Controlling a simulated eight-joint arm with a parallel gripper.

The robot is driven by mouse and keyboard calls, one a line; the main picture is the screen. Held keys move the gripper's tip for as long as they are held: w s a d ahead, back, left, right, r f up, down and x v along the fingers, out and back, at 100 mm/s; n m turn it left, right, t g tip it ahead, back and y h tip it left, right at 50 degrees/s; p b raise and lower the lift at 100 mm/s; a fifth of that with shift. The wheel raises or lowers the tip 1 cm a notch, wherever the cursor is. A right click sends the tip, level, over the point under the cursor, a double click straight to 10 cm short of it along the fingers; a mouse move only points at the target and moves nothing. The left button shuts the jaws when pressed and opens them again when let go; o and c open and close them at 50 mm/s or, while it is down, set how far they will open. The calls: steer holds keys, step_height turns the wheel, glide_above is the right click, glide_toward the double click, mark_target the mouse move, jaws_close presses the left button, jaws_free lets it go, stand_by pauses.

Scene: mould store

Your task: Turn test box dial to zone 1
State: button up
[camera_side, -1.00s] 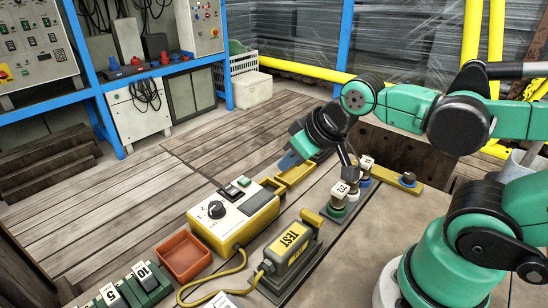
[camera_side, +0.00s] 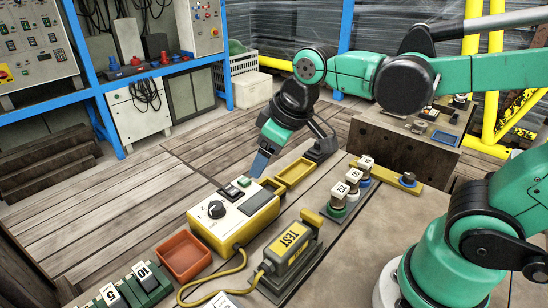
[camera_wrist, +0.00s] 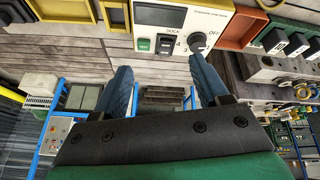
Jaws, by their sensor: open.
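The test box (camera_side: 238,245) is a yellow box with a pale top, standing on the bench in the side view. Its black round dial (camera_side: 216,209) is on the near-left part of the top; it also shows in the wrist view (camera_wrist: 197,42), with small printed numbers beside it. I cannot tell which zone its pointer marks. My gripper (camera_side: 260,165) is above and behind the far end of the box, clear of the dial. In the wrist view my gripper (camera_wrist: 160,68) has its blue fingers apart with nothing between them.
An orange-brown tray (camera_side: 184,257) lies left of the box, and a yellow tray (camera_side: 295,173) behind it. A grey-yellow TEST unit (camera_side: 290,254) stands to the right, with a yellow cable to the box. Several numbered pieces (camera_side: 339,190) stand further right. Green numbered blocks (camera_side: 145,285) are at front left.

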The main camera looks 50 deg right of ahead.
mark_target(217, 205)
steer(key=w+a+f+n+g, duration=0.1)
steer(key=w+a+n, duration=0.1)
steer(key=w+a+f+n+g, duration=0.1)
steer(key=w+a+n+g, duration=0.1)
steer(key=w+a+f+n+g, duration=0.1)
steer(key=w+a+n, duration=0.1)
steer(key=n, duration=0.1)
steer(key=shift+w+a+f+g, duration=0.1)
steer(key=shift+a+f+g, duration=0.05)
steer(key=shift+a+g, duration=0.15)
steer(key=shift+a+f+n+h, duration=0.1)
steer(key=shift+f+n+h, duration=0.05)
steer(key=shift+n+h, duration=0.15)
steer(key=shift+w+f, duration=0.1)
steer(key=shift+f, duration=2.7)
jaws_close()
